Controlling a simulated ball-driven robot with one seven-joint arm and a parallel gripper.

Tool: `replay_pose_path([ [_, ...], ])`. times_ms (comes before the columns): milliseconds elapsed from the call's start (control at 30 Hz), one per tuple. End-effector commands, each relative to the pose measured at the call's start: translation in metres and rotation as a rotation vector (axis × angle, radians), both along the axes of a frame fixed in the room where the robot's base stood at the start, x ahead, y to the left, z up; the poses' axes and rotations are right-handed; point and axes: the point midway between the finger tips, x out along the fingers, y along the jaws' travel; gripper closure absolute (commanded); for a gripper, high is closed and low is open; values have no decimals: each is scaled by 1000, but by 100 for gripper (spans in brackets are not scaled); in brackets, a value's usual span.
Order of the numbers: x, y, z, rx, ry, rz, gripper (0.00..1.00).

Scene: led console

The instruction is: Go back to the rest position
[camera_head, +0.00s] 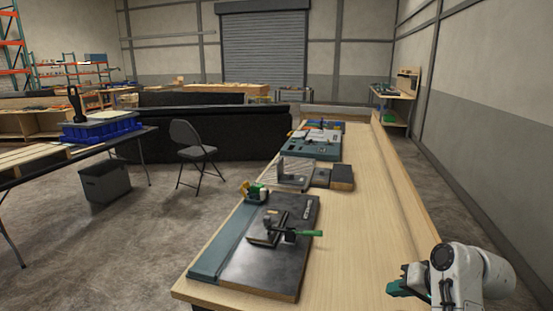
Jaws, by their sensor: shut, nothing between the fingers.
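My gripper (399,289) shows at the lower right, at the end of my white and black arm. Its green fingers are shut with nothing between them, and they point left. It is over the right side of the long wooden workbench (345,215), apart from everything on it. A dark board (250,275) lies at the bench's near end, to the left of my gripper. A metal fixture with a green handle (309,233) stands on that board.
Farther along the bench are a grey ribbed block (294,171), dark blocks (342,178) and a teal board (313,146). A raised wooden edge (404,192) runs along the bench's right side. A folding chair (190,146) and a table with blue bins (101,128) stand left.

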Motion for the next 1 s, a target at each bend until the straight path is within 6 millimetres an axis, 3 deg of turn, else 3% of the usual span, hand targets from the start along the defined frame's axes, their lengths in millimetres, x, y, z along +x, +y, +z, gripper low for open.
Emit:
replay_pose_path([
  [167,-46,-5,-47,-81,65,7,100],
  [267,-85,-8,-79,-146,116,20,100],
  [500,-200,-8,-142,-301,247,76,100],
  [633,-266,-5,-162,-369,316,116,100],
  [800,-346,1,-174,-440,395,172,100],
  [900,-382,4,-174,-466,430,198,100],
  [1000,-405,6,-173,-482,451,216,100],
])
